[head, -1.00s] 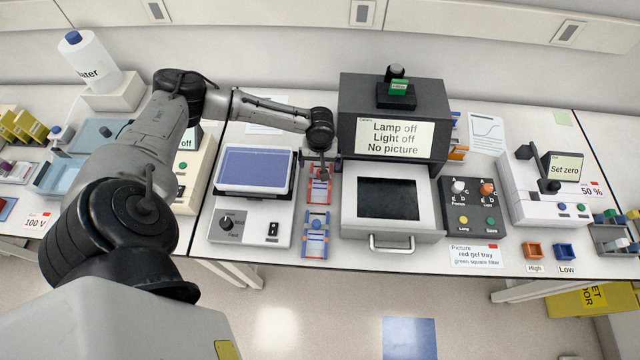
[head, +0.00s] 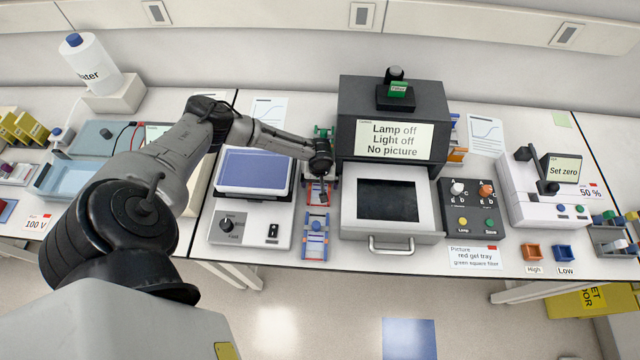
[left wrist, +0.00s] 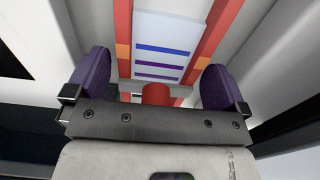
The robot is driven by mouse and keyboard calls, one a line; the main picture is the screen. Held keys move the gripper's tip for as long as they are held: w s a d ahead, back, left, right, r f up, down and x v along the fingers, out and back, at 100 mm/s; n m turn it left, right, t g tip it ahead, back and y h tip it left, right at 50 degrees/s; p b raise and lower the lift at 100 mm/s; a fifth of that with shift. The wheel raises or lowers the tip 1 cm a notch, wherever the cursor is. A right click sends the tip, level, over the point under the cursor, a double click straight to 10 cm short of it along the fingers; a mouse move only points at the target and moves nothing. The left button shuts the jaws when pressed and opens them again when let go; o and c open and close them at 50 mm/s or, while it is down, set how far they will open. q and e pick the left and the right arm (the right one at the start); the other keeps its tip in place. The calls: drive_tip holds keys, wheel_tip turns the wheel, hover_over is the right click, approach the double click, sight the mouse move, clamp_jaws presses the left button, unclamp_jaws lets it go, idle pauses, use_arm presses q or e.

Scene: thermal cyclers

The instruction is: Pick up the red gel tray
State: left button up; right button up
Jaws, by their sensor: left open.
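The red gel tray (head: 317,197) lies on the bench between the blue-screened device and the dark imaging box, partly hidden under my left gripper (head: 321,182). In the left wrist view the red gel tray (left wrist: 124,30) shows red side rails, orange patches and a pale gel with blue and purple bands. A round red part of it, probably a handle, lies between the fingers. My left gripper (left wrist: 156,88) is open, with one purple fingertip on each side of that red part. I cannot tell whether the fingers touch it. My right gripper is not in view.
A blue gel tray (head: 316,236) lies just in front of the red one, and a green one (head: 322,131) behind. The imaging box (head: 392,205) with its open drawer stands close on the right. The blue-screened device (head: 254,170) stands close on the left.

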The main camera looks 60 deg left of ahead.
use_arm(q)
drive_tip(key=shift+f, duration=0.4)
drive_tip(key=c, duration=0.9)
drive_tip(key=shift+r, duration=0.15)
